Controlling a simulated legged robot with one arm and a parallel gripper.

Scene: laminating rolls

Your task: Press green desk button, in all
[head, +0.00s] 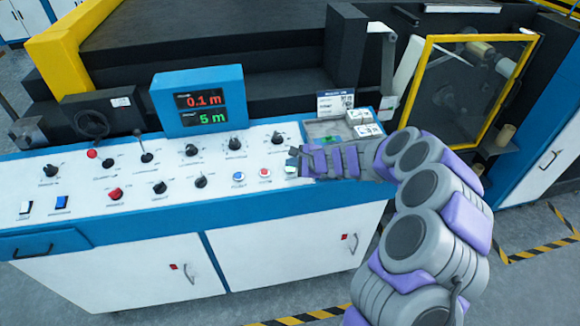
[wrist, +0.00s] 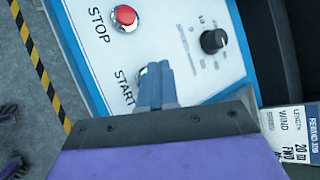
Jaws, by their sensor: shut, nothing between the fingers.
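The white control desk (head: 100,185) with blue edges fills the left and middle of the head view. My gripper (head: 296,161) is shut and empty at the right end of the button row. In the wrist view its fingertips (wrist: 156,82) overlap the START button beside its label. I cannot tell whether they touch it.
A red STOP button (wrist: 125,17) sits next to START, with a black knob (wrist: 213,41) nearby. A blue button (head: 239,177) is further left. The display (head: 199,106) reads 0.1 m and 5 m. A tray (head: 330,131) with labels lies behind my gripper.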

